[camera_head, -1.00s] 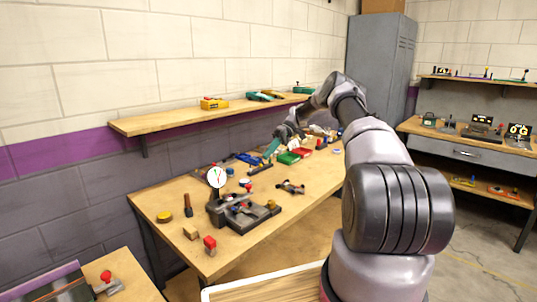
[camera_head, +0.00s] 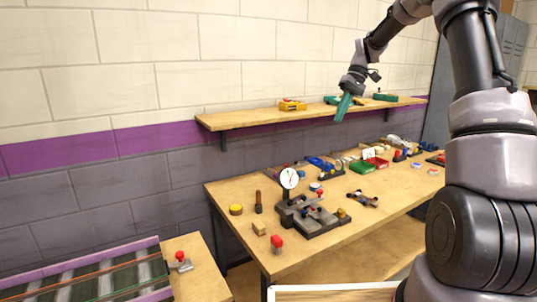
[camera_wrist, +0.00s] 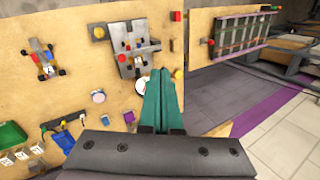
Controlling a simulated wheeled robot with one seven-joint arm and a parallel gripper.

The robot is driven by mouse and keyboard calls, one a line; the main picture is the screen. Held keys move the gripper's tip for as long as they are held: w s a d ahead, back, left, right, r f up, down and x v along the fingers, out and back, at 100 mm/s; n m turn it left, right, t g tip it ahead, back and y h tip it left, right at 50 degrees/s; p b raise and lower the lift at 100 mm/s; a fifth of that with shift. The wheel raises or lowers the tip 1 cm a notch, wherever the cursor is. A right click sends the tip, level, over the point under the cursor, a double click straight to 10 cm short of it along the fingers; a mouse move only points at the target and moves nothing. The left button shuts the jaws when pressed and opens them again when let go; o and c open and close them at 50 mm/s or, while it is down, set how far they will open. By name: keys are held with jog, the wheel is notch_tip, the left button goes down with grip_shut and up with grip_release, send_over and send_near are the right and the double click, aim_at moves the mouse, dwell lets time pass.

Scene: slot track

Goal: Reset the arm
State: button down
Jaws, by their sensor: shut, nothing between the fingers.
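My gripper (camera_head: 343,107) is at the end of my raised arm, in the air in front of the wall shelf in the head view. Its green fingers point down and are shut together with nothing between them. In the wrist view the shut fingers (camera_wrist: 161,98) point out over the workbench, apart from the things on it. My arm comes in from the right side of the head view, bent high over the bench.
The workbench (camera_head: 235,198) holds a dial gauge fixture (camera_head: 289,178), a small chassis (camera_head: 363,198), a green bin (camera_head: 362,167) and a red bin (camera_head: 377,162). The wall shelf (camera_head: 232,121) is close behind my gripper. A slot track (camera_head: 105,280) lies at the lower left.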

jog(key=s+r+m+t+h, duration=0.1)
jog(key=s+r+m+t, duration=0.1)
jog(key=s+r, duration=0.45)
jog(key=s+r+m+t+h, duration=0.2)
jog(key=s+r+t, duration=0.15)
jog(key=s, duration=0.65)
jog(key=s+m+t, duration=0.4)
jog(key=s, duration=1.1)
jog(key=shift+d+f, duration=0.3)
jog(key=shift+d, duration=0.15)
